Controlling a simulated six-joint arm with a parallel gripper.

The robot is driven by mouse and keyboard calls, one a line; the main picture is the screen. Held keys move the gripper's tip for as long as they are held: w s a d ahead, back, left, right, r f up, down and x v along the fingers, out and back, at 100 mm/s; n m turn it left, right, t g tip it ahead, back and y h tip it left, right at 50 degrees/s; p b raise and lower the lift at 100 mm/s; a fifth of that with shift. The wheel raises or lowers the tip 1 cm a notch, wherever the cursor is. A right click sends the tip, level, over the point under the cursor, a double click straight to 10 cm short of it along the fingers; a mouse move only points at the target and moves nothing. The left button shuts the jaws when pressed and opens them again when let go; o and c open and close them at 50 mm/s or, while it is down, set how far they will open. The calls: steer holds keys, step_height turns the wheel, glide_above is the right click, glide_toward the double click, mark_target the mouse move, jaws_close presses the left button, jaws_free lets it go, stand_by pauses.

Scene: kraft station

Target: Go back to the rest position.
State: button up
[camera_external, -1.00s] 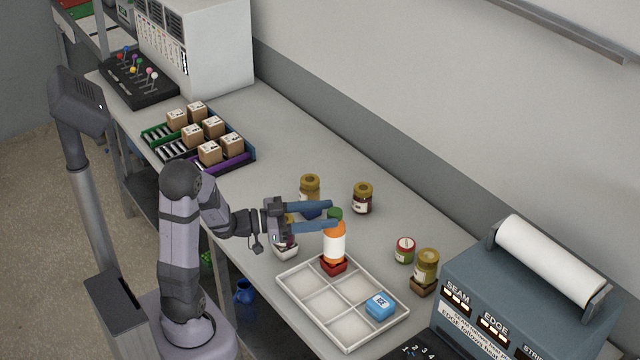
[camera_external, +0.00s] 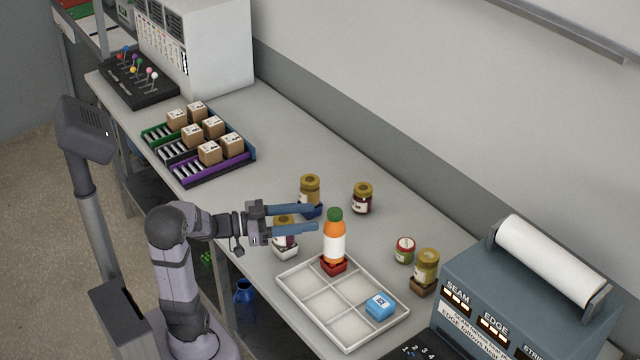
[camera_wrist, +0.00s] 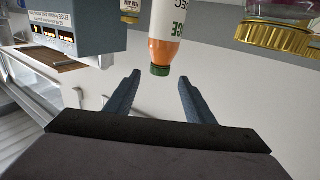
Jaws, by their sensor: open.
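My gripper (camera_external: 318,218) is open and empty, its two blue fingers apart above the table, left of an orange bottle with a green cap (camera_external: 334,238). The bottle stands upright on a red base at the back corner of the white compartment tray (camera_external: 318,302). In the wrist view my gripper (camera_wrist: 158,92) has its fingers spread, and the bottle (camera_wrist: 165,45) shows beyond them, not between the tips. A jar on a white base (camera_external: 285,245) stands partly hidden below the gripper.
Jars with yellow lids (camera_external: 362,198) and a low jar (camera_external: 404,250) stand around the tray. A blue block (camera_external: 380,304) lies in a tray compartment. A blue-grey machine (camera_external: 520,300) stands at right. Small cartons (camera_external: 210,152) sit in racks at the back left.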

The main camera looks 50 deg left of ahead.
steer(key=a+f+n+g+y+p, duration=0.1)
steer(key=a+n+g+y+p, duration=0.25)
steer(key=a+y+p, duration=0.65)
steer(key=s+a+f+g+y+b, duration=0.4)
steer(key=a+f, duration=0.2)
steer(key=a, duration=0.2)
steer(key=s+f+g, duration=0.3)
steer(key=s+g, duration=0.1)
steer(key=s, duration=0.1)
steer(key=d+f+p, duration=0.1)
steer(key=d, duration=0.2)
steer(key=s+d+f+g+h, duration=0.1)
steer(key=d, duration=0.3)
steer(key=s+d+f+n+g+h+p, duration=0.1)
steer(key=d, duration=0.2)
steer(key=shift+s+d+f+p, duration=0.15)
steer(key=shift+d+f+p, duration=0.05)
steer(key=shift+d+p, duration=0.1)
steer(key=s+d+f+g+h, duration=0.1)
steer(key=s+d+h, duration=0.1)
steer(key=d, duration=0.4)
steer(key=s+d+f+g+h+p, duration=0.1)
steer(key=s+d, duration=0.1)
steer(key=d, duration=0.4)
steer(key=shift+s+d+n+h, duration=0.3)
steer(key=shift+d+n+h, duration=0.05)
steer(key=shift+n+h, duration=0.1)
steer(key=shift+g, duration=0.25)
